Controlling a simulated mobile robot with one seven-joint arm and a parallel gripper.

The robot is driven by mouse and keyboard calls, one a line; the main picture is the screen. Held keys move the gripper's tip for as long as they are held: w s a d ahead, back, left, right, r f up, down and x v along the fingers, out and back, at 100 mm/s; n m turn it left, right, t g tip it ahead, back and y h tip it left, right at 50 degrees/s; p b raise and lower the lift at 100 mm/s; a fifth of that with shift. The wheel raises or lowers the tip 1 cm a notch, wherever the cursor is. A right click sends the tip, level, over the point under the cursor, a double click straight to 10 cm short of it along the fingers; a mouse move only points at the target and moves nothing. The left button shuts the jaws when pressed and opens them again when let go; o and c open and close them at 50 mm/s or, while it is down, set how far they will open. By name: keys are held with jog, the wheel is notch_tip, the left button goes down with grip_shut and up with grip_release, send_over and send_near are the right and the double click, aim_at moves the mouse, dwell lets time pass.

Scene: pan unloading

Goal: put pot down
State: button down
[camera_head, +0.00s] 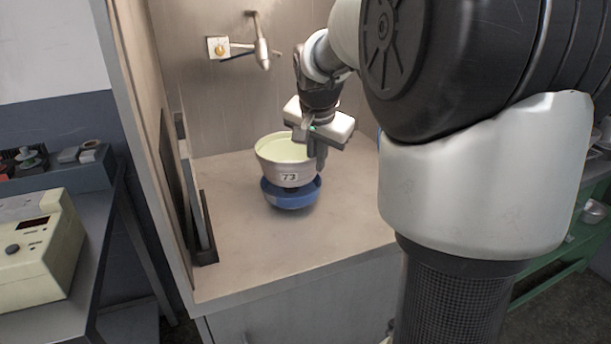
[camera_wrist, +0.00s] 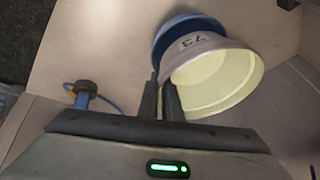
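The pot (camera_head: 283,173) is a cream, round, open vessel marked "73". It is over a blue bowl (camera_head: 291,200) on the bench, and I cannot tell whether it rests in the bowl or hangs just above it. My gripper (camera_head: 317,155) points down at the pot's right rim. In the wrist view, the fingers (camera_wrist: 162,100) are close together with the pot's wall (camera_wrist: 205,62) between them, one finger inside and one outside. The pot's open inside looks empty. The blue bowl (camera_wrist: 178,25) shows behind the pot, partly hidden by it.
The beige bench top (camera_head: 240,255) is clear in front of the bowl. A dark rack (camera_head: 206,240) stands along the bench's left wall. A wall tap (camera_head: 262,50) is behind, above the pot. A cream instrument (camera_head: 40,250) stands on a separate table at left.

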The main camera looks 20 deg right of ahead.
aim_at(316, 192)
jog(key=shift+w+f+b, duration=0.1)
jog(key=shift+f+b, duration=0.4)
jog(key=shift+f, duration=1.4)
jog(key=shift+f, duration=0.35)
jog(key=c, duration=1.9)
grip_release()
jog(key=shift+c, duration=0.2)
jog(key=shift+r, duration=0.15)
jog(key=shift+r, duration=0.4)
jog(key=p+v, duration=0.2)
jog(key=v, duration=0.9)
jog(key=shift+s+r+p, duration=0.25)
jog(key=shift+p, duration=0.1)
